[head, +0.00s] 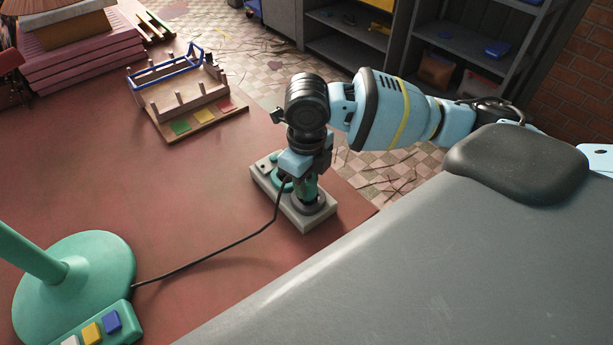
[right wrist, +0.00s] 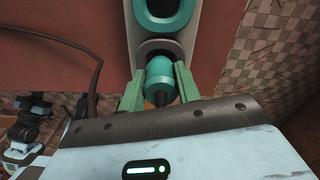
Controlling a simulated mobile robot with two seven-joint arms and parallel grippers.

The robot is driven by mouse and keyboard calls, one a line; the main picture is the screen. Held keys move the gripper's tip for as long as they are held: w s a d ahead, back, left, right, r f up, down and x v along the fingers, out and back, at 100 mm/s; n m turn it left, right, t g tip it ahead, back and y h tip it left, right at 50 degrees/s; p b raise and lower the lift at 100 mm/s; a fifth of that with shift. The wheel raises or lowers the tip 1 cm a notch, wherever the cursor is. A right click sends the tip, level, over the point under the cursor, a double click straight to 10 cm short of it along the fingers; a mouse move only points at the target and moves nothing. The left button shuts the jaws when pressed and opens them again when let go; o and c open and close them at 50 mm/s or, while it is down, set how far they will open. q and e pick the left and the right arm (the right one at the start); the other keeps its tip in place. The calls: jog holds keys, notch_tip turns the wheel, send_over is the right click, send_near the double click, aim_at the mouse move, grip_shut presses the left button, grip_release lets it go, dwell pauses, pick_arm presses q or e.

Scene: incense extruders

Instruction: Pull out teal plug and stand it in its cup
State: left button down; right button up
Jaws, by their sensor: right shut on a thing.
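My right gripper (head: 306,178) is shut on the teal plug (head: 311,186), above one end of a pale grey block (head: 263,184) near the table edge. In the right wrist view, the plug (right wrist: 160,80) sits between two green fingers (right wrist: 160,92), its dark end towards the camera. Its far end meets a dark grey ring (right wrist: 160,47) in the block; I cannot tell how deep it sits. A teal-rimmed opening (right wrist: 162,27) lies beside that ring.
A black cable (head: 218,258) runs from the block towards a teal round stand (head: 95,262) with a button box (head: 122,318). A wooden rack (head: 185,98) with coloured squares stands behind. The red tabletop (head: 130,190) between is mostly clear. Shelves (head: 440,40) stand at the back.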

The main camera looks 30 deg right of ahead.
jog(key=shift+f, duration=0.95)
jog(key=o, duration=1.1)
jog(key=shift+c, duration=0.2)
notch_tip(320, 180, up, 8)
jog(key=shift+f, duration=0.1)
